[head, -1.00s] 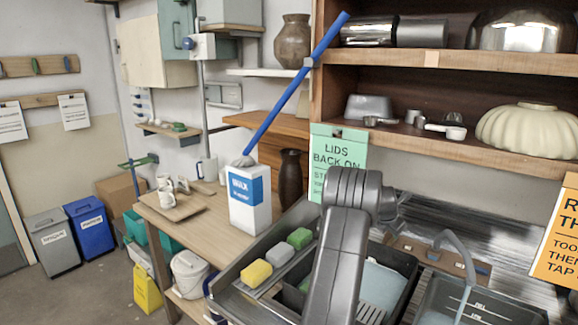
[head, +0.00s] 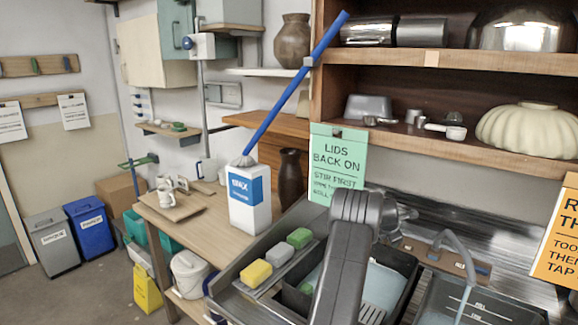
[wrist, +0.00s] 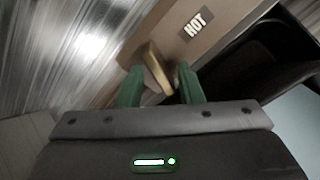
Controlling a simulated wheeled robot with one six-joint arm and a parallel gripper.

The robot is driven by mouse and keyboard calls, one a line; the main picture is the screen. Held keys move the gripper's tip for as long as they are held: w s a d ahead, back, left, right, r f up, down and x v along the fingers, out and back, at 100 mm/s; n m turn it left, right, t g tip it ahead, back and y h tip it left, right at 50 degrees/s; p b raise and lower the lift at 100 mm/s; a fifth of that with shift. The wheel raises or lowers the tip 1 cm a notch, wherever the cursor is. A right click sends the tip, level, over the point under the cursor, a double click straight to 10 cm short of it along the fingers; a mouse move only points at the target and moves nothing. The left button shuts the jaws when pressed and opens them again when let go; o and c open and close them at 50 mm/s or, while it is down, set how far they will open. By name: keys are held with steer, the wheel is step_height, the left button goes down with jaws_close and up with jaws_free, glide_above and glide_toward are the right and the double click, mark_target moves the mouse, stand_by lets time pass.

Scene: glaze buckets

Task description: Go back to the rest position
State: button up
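My gripper (wrist: 159,70) shows in the wrist view with its two green fingers apart. A brass-coloured lever (wrist: 156,72) stands out from a brown panel marked HOT and lies between the fingers, with a gap visible to them. In the head view my arm rises in front of the sink, and my gripper's fingers are hidden behind it. The brown tap panel (head: 425,254) is partly behind my arm there.
A curved spout (head: 455,245) stands over a clear container (head: 490,308) at the lower right; a thin bluish stream seems to fall from it. Sponges, a black tub, a green sign (head: 338,165) and a wax bottle (head: 249,200) stand nearby. Wooden shelves hang above.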

steer(key=m+b, duration=0.1)
steer(key=m, duration=0.4)
stand_by(0.5)
steer(key=shift+r, duration=0.1)
